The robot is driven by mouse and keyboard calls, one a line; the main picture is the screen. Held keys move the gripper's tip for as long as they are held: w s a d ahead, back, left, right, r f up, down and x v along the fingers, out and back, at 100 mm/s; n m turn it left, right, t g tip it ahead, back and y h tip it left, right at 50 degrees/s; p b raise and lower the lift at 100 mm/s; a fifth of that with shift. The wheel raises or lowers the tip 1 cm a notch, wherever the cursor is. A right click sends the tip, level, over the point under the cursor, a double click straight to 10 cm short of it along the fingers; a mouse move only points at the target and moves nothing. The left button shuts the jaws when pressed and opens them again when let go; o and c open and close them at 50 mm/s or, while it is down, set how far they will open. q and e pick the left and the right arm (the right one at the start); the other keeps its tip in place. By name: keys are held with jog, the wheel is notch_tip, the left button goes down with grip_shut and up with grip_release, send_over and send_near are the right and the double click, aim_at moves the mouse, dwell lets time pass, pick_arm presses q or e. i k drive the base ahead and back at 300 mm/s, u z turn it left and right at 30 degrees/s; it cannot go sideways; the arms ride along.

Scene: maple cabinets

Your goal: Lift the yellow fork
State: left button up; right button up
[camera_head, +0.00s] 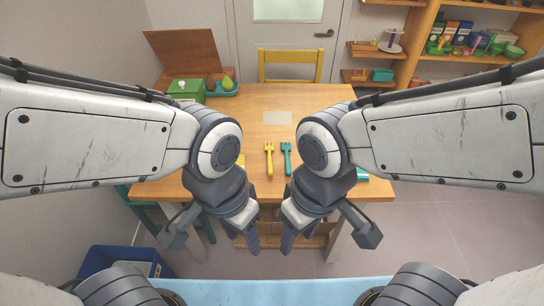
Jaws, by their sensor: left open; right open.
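The yellow fork (269,157) lies on the wooden table (254,106), near the middle, with its tines toward the far side. A teal fork (287,157) lies just to its right, roughly parallel and apart from it. My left gripper (250,243) is in front of the table's near edge, below and a little left of the yellow fork in the picture. My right gripper (289,243) is beside it, below and a little right of the fork. Both are open and empty, and neither touches a fork.
A pale rectangle (277,118) lies on the table beyond the forks. A green box (186,89) and a teal tray with a pear (226,83) stand at the far left. A yellow chair (290,65) is behind the table. A blue bin (127,263) sits on the floor, lower left.

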aim_at(270, 148)
jog(key=z, duration=0.4)
jog(key=k, duration=0.5)
jog(key=z, duration=1.2)
jog(key=i, duration=0.8)
jog(key=u, duration=0.75)
jog(key=i, duration=0.7)
jog(key=u, duration=0.7)
